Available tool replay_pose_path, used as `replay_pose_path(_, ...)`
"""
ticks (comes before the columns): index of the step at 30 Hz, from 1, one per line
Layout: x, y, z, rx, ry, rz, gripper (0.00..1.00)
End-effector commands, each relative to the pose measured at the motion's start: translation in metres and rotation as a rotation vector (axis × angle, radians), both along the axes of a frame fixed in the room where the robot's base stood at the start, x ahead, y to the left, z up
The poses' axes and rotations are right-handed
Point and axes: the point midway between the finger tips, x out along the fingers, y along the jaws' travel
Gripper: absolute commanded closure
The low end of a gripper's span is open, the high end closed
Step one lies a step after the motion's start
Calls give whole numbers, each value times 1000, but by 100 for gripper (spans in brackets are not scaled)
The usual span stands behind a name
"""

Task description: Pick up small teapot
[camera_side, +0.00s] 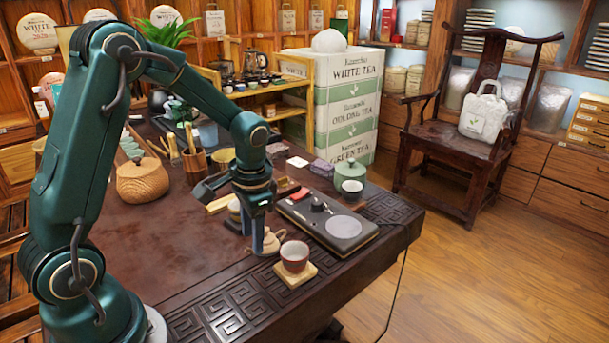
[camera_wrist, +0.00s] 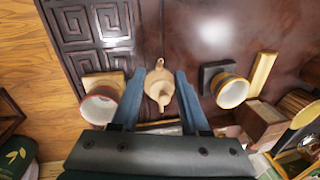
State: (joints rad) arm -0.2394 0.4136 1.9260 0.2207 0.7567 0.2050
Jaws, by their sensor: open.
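The small teapot (camera_side: 274,241) is tan and sits on the dark table, left of a red-rimmed cup (camera_side: 294,256) on a wooden coaster (camera_side: 297,281). In the side view my gripper (camera_side: 258,246) points down over it and hides part of it. In the wrist view the teapot (camera_wrist: 159,88) lies between my two open blue fingers (camera_wrist: 158,76), with a visible gap on each side. Its spout or handle ends point up and down the picture. I cannot tell the exact height of the fingertips against it.
A dark tea tray (camera_side: 350,231) stands just right of the gripper. In the wrist view a second cup (camera_wrist: 231,92) stands right of the fingers by a wooden strip (camera_wrist: 262,72). A round wooden pot (camera_side: 143,182) is farther left. The table's front left is clear.

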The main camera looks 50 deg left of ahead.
Motion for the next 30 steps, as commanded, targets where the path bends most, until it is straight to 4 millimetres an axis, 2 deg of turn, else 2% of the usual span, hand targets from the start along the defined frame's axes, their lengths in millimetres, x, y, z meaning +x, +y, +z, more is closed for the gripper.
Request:
replay_pose_path(3,-1,2,-16,0,5,-1,55)
replay_pose_path(7,0,4,-27,-1,1,0,55)
replay_pose_path(17,0,5,-31,-1,-2,0,55)
replay_pose_path(18,0,5,-31,-1,-2,0,70)
replay_pose_path(20,0,5,-31,-1,-2,0,93)
replay_pose_path(21,0,5,-31,-1,-2,0,100)
replay_pose_path(30,0,5,-31,-1,-2,0,100)
